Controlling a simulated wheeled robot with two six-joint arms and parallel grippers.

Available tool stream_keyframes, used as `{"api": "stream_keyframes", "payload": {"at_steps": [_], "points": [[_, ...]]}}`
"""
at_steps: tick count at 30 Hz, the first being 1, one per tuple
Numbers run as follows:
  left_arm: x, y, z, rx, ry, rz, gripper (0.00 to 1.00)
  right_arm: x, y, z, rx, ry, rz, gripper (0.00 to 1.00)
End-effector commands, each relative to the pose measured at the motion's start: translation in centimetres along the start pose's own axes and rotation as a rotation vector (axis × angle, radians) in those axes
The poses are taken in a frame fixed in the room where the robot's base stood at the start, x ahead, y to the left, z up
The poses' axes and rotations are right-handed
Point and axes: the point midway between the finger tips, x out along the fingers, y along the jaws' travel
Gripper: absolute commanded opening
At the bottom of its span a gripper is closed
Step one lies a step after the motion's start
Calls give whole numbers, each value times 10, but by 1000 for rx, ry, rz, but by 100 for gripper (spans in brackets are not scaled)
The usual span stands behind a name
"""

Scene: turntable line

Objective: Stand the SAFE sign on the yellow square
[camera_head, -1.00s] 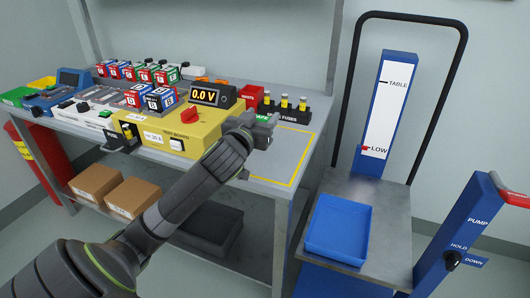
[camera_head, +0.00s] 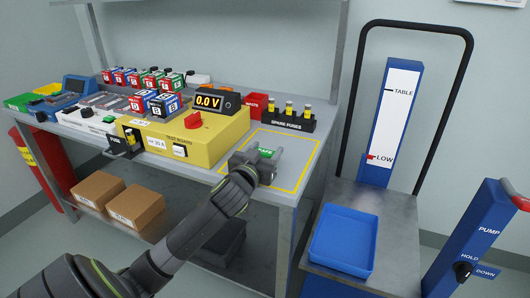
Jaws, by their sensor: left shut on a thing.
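The yellow square (camera_head: 301,189) is a yellow outline on the right part of the grey workbench top. My left gripper (camera_head: 268,158) is over the left part of this square, its fingers pointing away from me. It is shut on the SAFE sign (camera_head: 266,152), a small green plate with white lettering, which shows between the fingers. The fingers hide the sign's lower part, and I cannot tell whether it touches the bench. My right gripper is not in view.
The yellow test board (camera_head: 208,150) stands just left of the square. Right of the bench is a lift cart with a blue tray (camera_head: 343,240). The square's right part is clear.

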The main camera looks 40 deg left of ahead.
Motion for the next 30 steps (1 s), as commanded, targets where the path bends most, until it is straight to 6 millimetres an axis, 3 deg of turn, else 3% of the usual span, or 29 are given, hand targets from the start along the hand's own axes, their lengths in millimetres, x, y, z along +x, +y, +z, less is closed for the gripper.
{"api": "stream_keyframes", "payload": {"at_steps": [4,5,10,21,26,30], "points": [[0,0,2,0,0,0,31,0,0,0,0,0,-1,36],[0,0,2,0,0,0,55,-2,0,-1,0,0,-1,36],[0,0,2,0,0,0,76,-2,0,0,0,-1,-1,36],[-2,0,-1,1,0,0,76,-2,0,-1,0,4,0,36],[-24,0,-1,0,0,2,76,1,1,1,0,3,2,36],[-54,0,0,1,-2,2,76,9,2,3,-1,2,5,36]]}}
